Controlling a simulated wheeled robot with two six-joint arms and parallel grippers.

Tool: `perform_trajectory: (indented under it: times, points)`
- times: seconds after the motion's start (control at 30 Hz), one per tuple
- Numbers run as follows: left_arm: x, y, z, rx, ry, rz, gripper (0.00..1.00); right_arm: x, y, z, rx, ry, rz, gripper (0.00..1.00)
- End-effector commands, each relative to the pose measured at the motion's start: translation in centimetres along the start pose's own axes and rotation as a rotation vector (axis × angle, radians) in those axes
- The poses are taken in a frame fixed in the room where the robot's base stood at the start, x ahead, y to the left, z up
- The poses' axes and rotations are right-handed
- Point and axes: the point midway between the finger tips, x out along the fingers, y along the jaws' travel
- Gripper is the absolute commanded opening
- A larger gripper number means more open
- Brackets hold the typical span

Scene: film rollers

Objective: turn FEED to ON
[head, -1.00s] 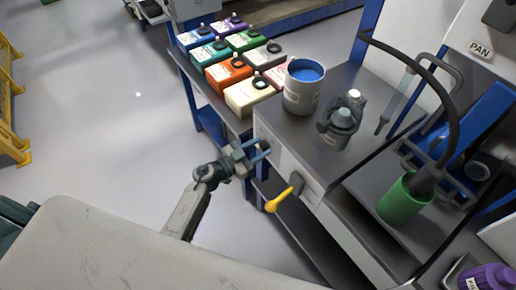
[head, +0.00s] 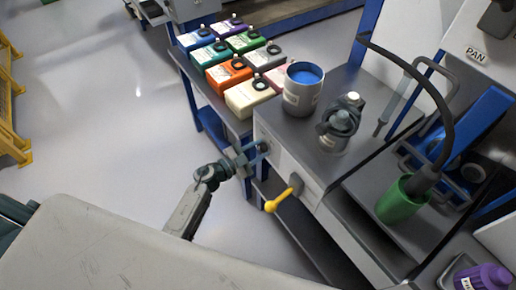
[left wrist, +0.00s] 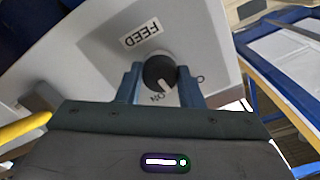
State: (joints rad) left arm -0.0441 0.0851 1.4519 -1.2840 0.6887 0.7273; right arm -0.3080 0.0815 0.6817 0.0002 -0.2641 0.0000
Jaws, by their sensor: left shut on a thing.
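The FEED knob (left wrist: 158,72) is a dark round dial with a white pointer line, on a pale panel (left wrist: 85,60). The FEED label (left wrist: 141,33) and the ON mark (left wrist: 157,97) appear upside down in the left wrist view. The pointer lies toward the ON side, slightly off the middle of the lettering; I cannot tell whether it lines up exactly. My left gripper (left wrist: 163,84) is shut on the knob, one finger on each side. In the head view, my left gripper (head: 260,150) is at the front panel of the bench; its fingers largely hide the knob there.
A yellow-handled lever (head: 283,200) sticks out of the same panel, right of the gripper. A pot of blue liquid (head: 303,88) and a grey-lidded container (head: 340,125) stand on top. Several coloured boxes (head: 250,97) are behind. Open floor lies left.

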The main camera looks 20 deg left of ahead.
Motion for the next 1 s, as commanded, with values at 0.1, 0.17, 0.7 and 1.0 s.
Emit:
perform_trajectory:
  times: [0.1,0.17,0.7,1.0]
  points:
    - [0.0,0.1,0.0,0.108,-0.001,0.001,0.11,-0.1,0.0,0.0,0.000,-0.001,0.000,0.58]
    - [0.0,0.1,0.1,0.164,-0.001,0.001,0.11,-0.1,0.0,0.1,0.000,-0.001,0.000,0.58]
    - [0.0,0.1,0.1,0.547,0.000,0.001,0.11,0.3,-0.1,-0.1,0.000,-0.002,-0.001,0.58]
    - [0.0,0.1,0.1,0.620,0.000,0.001,0.11,0.1,-0.1,-1.2,0.000,0.006,-0.001,0.58]
